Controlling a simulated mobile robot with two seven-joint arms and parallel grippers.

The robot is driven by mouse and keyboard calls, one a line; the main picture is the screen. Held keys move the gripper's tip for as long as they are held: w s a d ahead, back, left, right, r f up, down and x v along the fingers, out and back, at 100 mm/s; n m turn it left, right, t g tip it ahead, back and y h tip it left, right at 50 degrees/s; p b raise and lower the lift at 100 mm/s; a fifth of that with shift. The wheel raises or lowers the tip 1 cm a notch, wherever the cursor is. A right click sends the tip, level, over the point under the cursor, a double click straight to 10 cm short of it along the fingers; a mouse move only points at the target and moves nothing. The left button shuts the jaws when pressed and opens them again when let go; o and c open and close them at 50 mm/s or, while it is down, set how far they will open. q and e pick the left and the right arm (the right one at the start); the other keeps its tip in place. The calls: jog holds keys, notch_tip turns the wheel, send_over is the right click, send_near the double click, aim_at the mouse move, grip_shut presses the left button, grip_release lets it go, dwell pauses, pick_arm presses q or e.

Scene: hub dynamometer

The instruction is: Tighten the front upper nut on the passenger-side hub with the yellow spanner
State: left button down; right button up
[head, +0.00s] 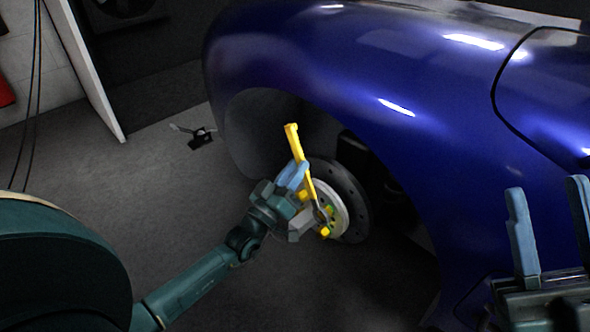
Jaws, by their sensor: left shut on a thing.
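The yellow spanner (294,142) is held tilted in front of the wheel hub, its upper end leaning left. My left gripper (297,178) is shut on it around the middle of the handle. The spanner's lower end lies over the face of the pale hub (339,207), among yellow nuts; whether it sits around a nut I cannot tell. One yellow nut (325,232) shows at the hub's lower edge, and a yellow-green one (329,210) shows beside the spanner's end. The gripper and spanner hide part of the hub. My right gripper (551,215) is open and empty at the lower right.
The blue car body (370,65) arches over the hub, with a dark brake disc (357,195) behind it. A small dark stand (201,138) is on the floor to the left. A pale panel (90,70) stands upper left. The grey floor left of the hub is mostly clear.

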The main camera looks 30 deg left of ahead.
pick_arm(q)
jog(key=shift+s+a+p, duration=0.3)
jog(key=shift+s, duration=0.5)
jog(key=shift+s+a+p, duration=0.25)
jog(key=shift+s, duration=0.5)
jog(key=shift+s+a+p, duration=0.3)
jog(key=shift+s, duration=0.5)
pick_arm(e)
jog(key=shift+r, duration=0.8)
pick_arm(q)
jog(key=shift+r, duration=0.1)
